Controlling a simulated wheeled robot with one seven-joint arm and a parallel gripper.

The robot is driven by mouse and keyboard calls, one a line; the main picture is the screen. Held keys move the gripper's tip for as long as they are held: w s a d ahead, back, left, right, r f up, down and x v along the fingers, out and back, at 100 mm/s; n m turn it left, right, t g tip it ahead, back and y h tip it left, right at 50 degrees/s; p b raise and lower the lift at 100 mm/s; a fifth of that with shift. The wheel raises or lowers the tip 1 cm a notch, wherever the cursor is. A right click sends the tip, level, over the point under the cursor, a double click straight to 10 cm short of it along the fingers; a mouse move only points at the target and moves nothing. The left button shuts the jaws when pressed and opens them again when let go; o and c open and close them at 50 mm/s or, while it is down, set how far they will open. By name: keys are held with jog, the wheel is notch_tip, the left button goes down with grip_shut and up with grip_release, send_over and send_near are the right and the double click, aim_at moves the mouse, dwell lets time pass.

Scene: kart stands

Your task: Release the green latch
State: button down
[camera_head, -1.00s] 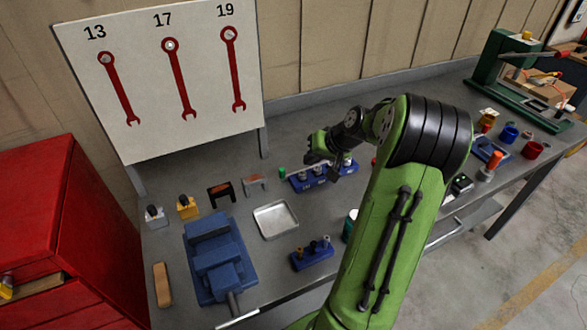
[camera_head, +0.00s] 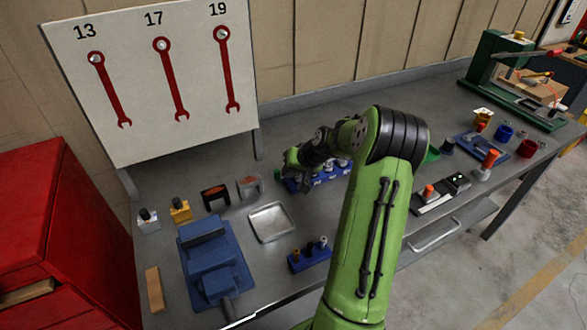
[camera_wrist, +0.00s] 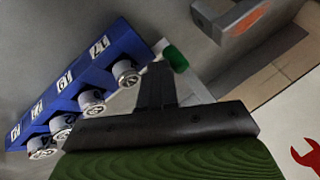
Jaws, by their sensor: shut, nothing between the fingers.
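The green latch (camera_wrist: 176,58) shows in the wrist view as a small green grip at the end of a pale bar, beside the blue socket holder. The holder (camera_wrist: 75,88) carries several silver sockets with numbered labels. My gripper (camera_wrist: 158,70) is shut and empty, its dark fingertips just left of the green grip. I cannot tell whether they touch it.
A metal tray (camera_head: 271,222), a blue vise (camera_head: 212,262) and a small blue rack (camera_head: 310,256) stand nearby on the grey bench. Two small brackets, one black (camera_head: 215,195) and one grey (camera_head: 249,187), are left of my gripper. The wrench board (camera_head: 155,80) stands behind.

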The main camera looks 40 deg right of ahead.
jog(key=shift+a, duration=0.1)
jog(key=shift+w+a+b, duration=0.2)
jog(key=shift+a+b, duration=0.05)
jog(key=shift+a, duration=0.55)
jog(key=shift+w+a+b, duration=0.2)
jog(key=shift+a, duration=0.55)
jog(key=shift+d, duration=0.1)
